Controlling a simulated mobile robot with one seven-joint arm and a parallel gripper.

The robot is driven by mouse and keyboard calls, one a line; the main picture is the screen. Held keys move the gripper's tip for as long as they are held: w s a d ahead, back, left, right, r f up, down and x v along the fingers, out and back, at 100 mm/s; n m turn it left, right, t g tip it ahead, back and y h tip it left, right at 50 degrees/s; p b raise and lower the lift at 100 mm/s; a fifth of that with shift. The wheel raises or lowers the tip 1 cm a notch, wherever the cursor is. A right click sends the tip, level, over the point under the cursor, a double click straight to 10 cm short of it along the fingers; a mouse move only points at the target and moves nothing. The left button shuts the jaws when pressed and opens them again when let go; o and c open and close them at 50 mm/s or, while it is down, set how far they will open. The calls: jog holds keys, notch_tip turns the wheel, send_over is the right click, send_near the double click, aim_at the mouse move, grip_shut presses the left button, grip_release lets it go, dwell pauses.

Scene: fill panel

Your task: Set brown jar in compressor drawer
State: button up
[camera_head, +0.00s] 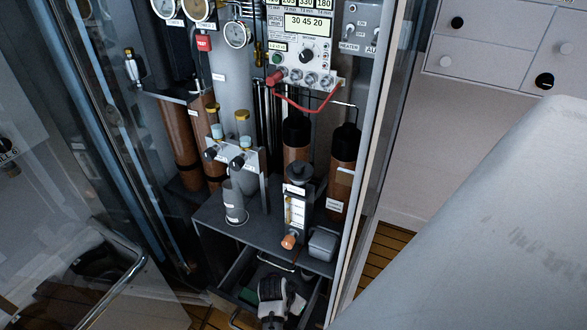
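The drawer (236,274) under the cabinet's lower shelf is pulled open at the bottom of the view. My gripper (272,318), white and black, is over or inside the drawer, in front of its thin metal handle-like bar. Its fingers point down and are dark and small, so I cannot tell whether they are open or shut, or whether they hold anything. I cannot make out a loose brown jar. A small green thing (249,295) lies in the drawer, left of my gripper. The gripper hides part of the drawer's inside.
Above the drawer, the shelf (212,217) bears a grey cylinder (234,203), a device with an orange knob (289,242) and a grey box (323,244). Tall brown cylinders (344,176) stand behind. A glass door (100,165) is at left. A large pale surface fills the lower right.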

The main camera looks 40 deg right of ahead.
jog(key=shift+f, duration=0.55)
jog(key=o, duration=0.8)
jog(key=shift+f, duration=0.15)
jog(key=v, duration=1.2)
jog(key=shift+r, duration=0.25)
